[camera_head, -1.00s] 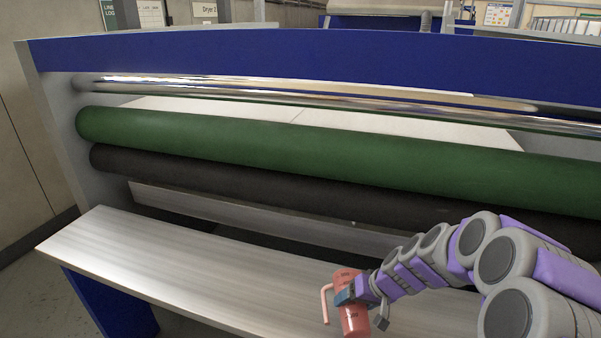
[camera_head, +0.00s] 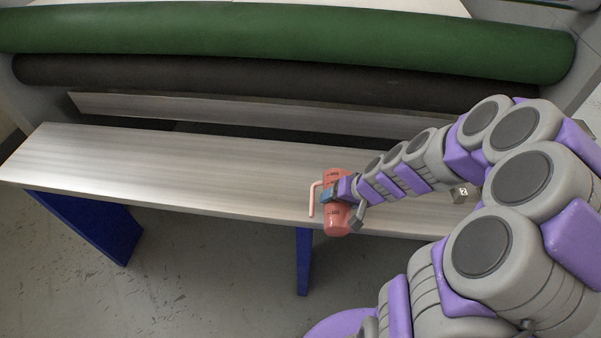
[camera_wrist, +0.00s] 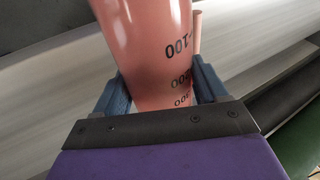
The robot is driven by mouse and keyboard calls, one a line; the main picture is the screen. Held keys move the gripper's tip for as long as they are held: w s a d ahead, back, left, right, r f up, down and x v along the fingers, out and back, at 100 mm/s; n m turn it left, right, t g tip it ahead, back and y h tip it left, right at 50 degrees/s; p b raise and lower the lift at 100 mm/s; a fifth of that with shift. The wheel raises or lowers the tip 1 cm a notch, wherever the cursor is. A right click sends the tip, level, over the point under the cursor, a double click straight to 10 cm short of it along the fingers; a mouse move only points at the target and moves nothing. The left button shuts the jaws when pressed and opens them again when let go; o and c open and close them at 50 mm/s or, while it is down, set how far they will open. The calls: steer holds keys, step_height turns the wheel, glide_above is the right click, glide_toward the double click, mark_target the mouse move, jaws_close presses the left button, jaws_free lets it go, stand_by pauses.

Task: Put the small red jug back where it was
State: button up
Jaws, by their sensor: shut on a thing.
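The small red jug (camera_head: 338,216) is a salmon-red vessel with dark markings and a thin handle on its left in the head view. My gripper (camera_head: 335,195) is shut on it and holds it at the front edge of the metal shelf (camera_head: 180,168). I cannot tell how high the jug is above the shelf. In the wrist view the jug (camera_wrist: 150,45) fills the space between the two blue fingers (camera_wrist: 160,92), with its printed numbers facing the camera. Its base is hidden behind the gripper there.
Behind the shelf lie a black roller (camera_head: 240,80) and a green roller (camera_head: 270,32). A small grey block with a marking (camera_head: 462,193) is on the shelf at the right, beside my arm. Blue legs (camera_head: 303,262) stand below the shelf. The shelf's left part is bare.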

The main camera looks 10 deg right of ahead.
steer(key=shift+s+d+m, duration=0.1)
steer(key=shift+s+m, duration=0.2)
steer(key=shift+s, duration=0.6)
steer(key=w, duration=0.5)
steer(key=w+d+f+b, duration=0.1)
steer(key=w, duration=0.4)
steer(key=w+d, duration=0.1)
steer(key=w, duration=0.4)
steer(key=shift+w+f+b, duration=0.3)
steer(key=shift+b, duration=0.05)
step_height(320, 180, down, 4)
steer(key=shift+r+b, duration=0.15)
steer(key=shift+b, duration=0.45)
steer(key=shift+r, duration=0.1)
steer(key=o, duration=1.1)
steer(key=shift+o, duration=0.2)
